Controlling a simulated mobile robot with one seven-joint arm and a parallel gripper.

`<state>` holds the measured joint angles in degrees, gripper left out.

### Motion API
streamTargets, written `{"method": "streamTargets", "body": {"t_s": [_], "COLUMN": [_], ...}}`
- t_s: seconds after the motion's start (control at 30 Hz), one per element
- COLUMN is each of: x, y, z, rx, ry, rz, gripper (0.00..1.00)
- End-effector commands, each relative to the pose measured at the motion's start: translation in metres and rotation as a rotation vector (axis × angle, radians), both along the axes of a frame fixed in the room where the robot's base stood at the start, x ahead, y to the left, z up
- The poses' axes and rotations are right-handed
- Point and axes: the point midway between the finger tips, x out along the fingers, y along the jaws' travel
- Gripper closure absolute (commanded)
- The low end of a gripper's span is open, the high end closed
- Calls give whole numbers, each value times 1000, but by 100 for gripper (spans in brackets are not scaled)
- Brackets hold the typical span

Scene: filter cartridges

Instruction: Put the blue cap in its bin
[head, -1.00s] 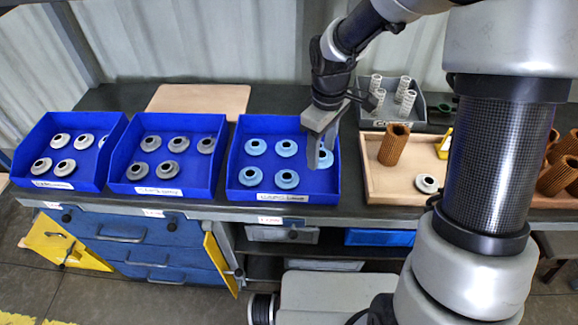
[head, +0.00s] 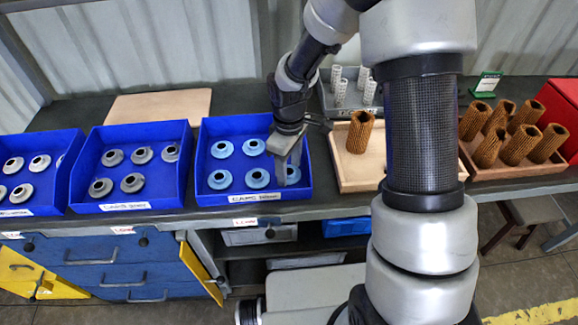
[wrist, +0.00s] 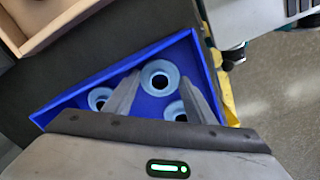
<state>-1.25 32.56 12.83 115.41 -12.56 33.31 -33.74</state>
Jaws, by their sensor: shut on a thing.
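The blue bin (head: 205,196) on the bench holds several light blue ring-shaped caps (head: 222,149). My gripper (head: 287,170) reaches down into the right part of this bin. It is shut on a blue cap (head: 293,176), partly hidden by the fingers. In the wrist view, this cap (wrist: 158,78) sits between the two fingertips, with its dark centre hole showing. Two other caps (wrist: 99,98) lie close by in the bin. I cannot tell whether the held cap touches the bin floor.
Two blue bins with grey caps (head: 131,183) stand to the left. A wooden tray (head: 350,185) with a brown pleated cartridge (head: 360,132) is just right of my gripper. A grey bin (head: 330,108) with white cylinders stands behind. More brown cartridges (head: 520,145) stand farther right.

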Motion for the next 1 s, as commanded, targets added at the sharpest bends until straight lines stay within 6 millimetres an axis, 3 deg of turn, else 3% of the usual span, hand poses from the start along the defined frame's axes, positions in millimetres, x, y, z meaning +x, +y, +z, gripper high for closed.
{"method": "streamTargets", "body": {"t_s": [0.03, 0.13, 0.53, 1.0], "x": [0, 0, 1, 1], "y": [0, 0, 0, 0], "z": [-1, 0, 10, 103], "rx": [0, 0, 1, 0], "ry": [0, 0, -3, -4], "rz": [0, 0, -1, 1], "gripper": [45, 31, 31, 31]}}
